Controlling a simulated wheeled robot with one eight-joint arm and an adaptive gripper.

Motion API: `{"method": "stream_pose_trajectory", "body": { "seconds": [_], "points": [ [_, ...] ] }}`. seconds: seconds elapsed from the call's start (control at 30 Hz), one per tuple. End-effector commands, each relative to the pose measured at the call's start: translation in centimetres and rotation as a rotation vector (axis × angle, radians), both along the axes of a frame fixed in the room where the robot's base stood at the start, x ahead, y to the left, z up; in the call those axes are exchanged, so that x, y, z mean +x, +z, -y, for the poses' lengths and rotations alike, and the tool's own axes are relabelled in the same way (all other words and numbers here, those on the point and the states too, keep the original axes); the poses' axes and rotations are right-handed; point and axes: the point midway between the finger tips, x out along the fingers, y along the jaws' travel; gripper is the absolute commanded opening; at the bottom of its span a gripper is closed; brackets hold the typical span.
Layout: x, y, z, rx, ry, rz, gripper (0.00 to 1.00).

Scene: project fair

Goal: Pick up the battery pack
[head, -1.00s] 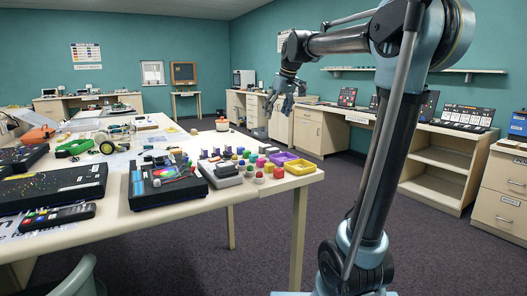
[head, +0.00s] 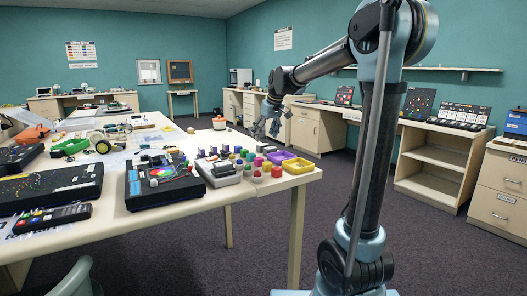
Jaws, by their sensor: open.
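My gripper (head: 267,126) is open and empty. It hangs in the air past the far right part of the big table (head: 195,213), its fingers pointing down. I cannot pick out the battery pack for certain among the many small things on the table. A grey and black box (head: 220,174) lies near the table's right end. Small coloured pieces (head: 256,165) stand beside it. No object is between the fingers or touching them as far as I can see.
A black case (head: 163,188), a remote-like device (head: 52,218) and a wheeled model (head: 108,142) lie further left. Open floor (head: 345,190) separates the table from the shelves (head: 437,173).

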Motion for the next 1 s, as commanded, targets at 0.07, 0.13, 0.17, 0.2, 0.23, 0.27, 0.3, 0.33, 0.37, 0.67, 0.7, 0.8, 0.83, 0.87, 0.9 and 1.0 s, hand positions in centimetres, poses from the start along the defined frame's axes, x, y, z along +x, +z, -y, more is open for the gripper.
{"method": "stream_pose_trajectory", "body": {
  "seconds": [0.07,0.13,0.17,0.2,0.23,0.27,0.3,0.33,0.37,0.67,0.7,0.8,0.83,0.87,0.9,1.0],
  "points": [
    [0.3,-0.5,0.0,0.0,0.0,0.0,0.7],
    [0.7,-1.3,-0.1,0.0,0.0,0.0,0.7],
    [0.8,-1.7,-0.1,0.0,-0.001,0.0,0.7],
    [1.1,-2.2,-0.1,0.0,-0.001,0.0,0.7],
    [1.3,-2.6,-0.2,0.0,-0.001,0.0,0.7],
    [1.5,-3.0,-0.2,0.0,-0.001,0.0,0.7],
    [1.6,-3.4,-0.4,0.0,0.0,0.0,0.7],
    [1.7,-3.7,-0.4,0.0,0.0,0.0,0.7],
    [1.7,-4.0,-0.5,0.0,0.0,0.0,0.7],
    [2.0,-4.7,-0.7,0.0,-0.001,0.0,0.7],
    [2.0,-4.7,-0.7,0.0,-0.001,0.0,0.7],
    [2.0,-4.7,-0.6,0.0,-0.001,0.0,0.52],
    [2.0,-4.7,-0.6,0.0,-0.001,0.0,0.45],
    [2.0,-4.7,-0.6,0.0,-0.002,0.0,0.38],
    [2.0,-4.7,-0.5,0.0,-0.002,0.0,0.29],
    [2.0,-4.7,-0.5,0.0,-0.003,0.0,0.21]
  ]
}}
